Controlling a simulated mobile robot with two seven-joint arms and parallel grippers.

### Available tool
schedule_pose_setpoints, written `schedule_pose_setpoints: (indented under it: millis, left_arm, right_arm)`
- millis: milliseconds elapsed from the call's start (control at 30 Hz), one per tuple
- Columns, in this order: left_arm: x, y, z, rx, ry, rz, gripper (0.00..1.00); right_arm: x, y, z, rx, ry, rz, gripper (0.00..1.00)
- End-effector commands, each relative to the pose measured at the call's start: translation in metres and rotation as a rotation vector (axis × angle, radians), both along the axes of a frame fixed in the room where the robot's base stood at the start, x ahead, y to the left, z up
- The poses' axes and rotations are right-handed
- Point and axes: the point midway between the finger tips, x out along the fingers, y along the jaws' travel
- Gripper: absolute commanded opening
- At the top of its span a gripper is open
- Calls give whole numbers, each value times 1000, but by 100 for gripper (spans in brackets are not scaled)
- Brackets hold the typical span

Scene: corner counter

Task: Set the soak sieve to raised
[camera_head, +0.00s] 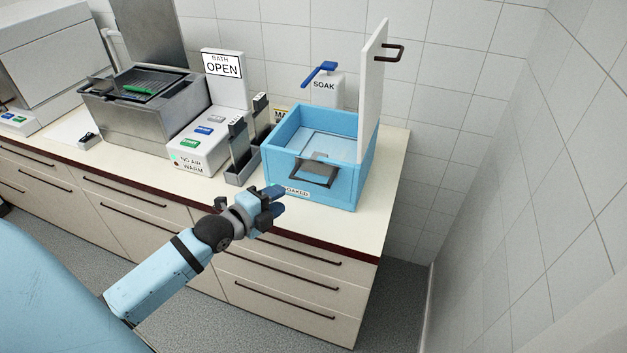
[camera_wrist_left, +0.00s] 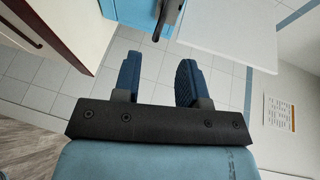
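The soak tub (camera_head: 352,190) is a light blue open box on the counter's right end, with a "SOAKED" label on its front. The sieve (camera_head: 325,148) shows as a pale blue panel inside it, and a dark frame-like handle (camera_head: 316,170) hangs at the tub's front. Its exact height in the tub is hard to tell. My left gripper (camera_head: 277,201) is in front of the tub at the counter edge, apart from the handle. In the left wrist view its fingers (camera_wrist_left: 160,72) are spread and empty; a dark handle part (camera_wrist_left: 168,18) shows beyond them. My right gripper is not visible.
A white lid (camera_head: 371,90) stands upright at the tub's right side. A SOAK tap with a blue lever (camera_head: 319,73) is behind. Left of the tub are dark upright holders (camera_head: 240,150), a button box (camera_head: 200,145) and a steel bath (camera_head: 140,110). A tiled wall bounds the right.

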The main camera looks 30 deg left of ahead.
Motion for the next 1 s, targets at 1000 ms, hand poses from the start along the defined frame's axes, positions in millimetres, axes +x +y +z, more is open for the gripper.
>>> schedule_pose_setpoints:
  millis: [1000]
  left_arm:
    - [112,-19,-21,-2,0,0,36]
  right_arm:
    - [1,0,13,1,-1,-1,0]
